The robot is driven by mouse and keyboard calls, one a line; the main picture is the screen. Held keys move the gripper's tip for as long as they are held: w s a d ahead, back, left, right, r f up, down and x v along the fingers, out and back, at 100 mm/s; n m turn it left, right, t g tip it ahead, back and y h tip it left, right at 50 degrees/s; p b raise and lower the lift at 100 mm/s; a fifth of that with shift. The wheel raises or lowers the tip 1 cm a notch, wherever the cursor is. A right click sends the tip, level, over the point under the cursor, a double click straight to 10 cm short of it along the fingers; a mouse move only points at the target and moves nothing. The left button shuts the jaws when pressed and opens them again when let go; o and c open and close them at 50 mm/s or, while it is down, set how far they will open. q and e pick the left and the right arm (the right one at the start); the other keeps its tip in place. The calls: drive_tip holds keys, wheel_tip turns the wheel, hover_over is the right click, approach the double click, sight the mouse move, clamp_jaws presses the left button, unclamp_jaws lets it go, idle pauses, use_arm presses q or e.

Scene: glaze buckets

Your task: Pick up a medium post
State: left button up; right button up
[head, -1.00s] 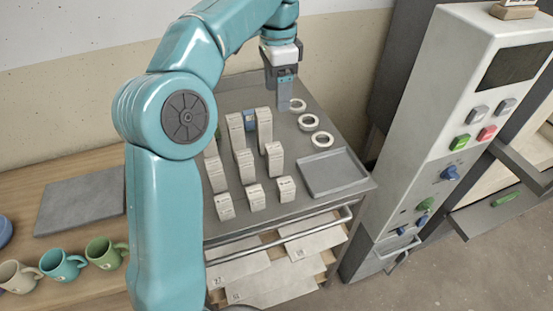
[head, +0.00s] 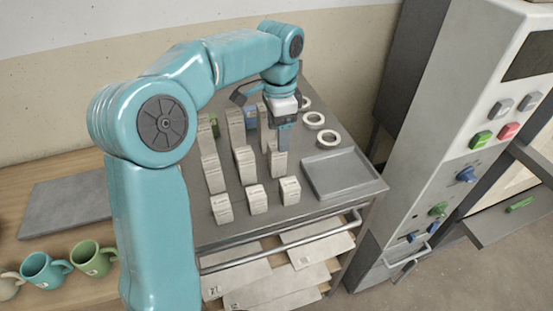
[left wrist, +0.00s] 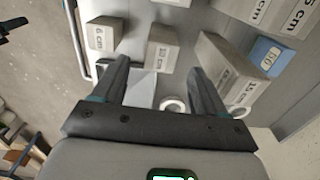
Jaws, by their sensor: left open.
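Pale grey posts stand in rows on the metal cart top. Short posts (head: 256,199) are in front, medium ones (head: 244,168) in the middle and tall ones (head: 235,128) behind. My left gripper (head: 284,143) is open, pointing down over the right-hand medium post (head: 278,164), and partly covers it. In the left wrist view this post (left wrist: 162,48), labelled 10 cm, shows between and just beyond the open fingers (left wrist: 160,75). A 6 cm post (left wrist: 103,33) is to its left and a 15 cm post (left wrist: 235,72) to its right. My right gripper is not in view.
White rings (head: 328,139) and an empty grey tray (head: 337,173) lie on the cart's right side. A blue block (head: 251,117) sits among the tall posts. Mugs (head: 91,258) stand on the wooden bench at left. A control cabinet (head: 450,140) stands at right.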

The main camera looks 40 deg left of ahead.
sight(277, 159)
use_arm(q)
drive_tip(key=f, duration=0.5)
drive_tip(key=shift+s+a, duration=0.1)
drive_tip(key=shift+s, duration=0.1)
drive_tip(key=shift+r, duration=0.1)
drive_tip(key=c, duration=1.3)
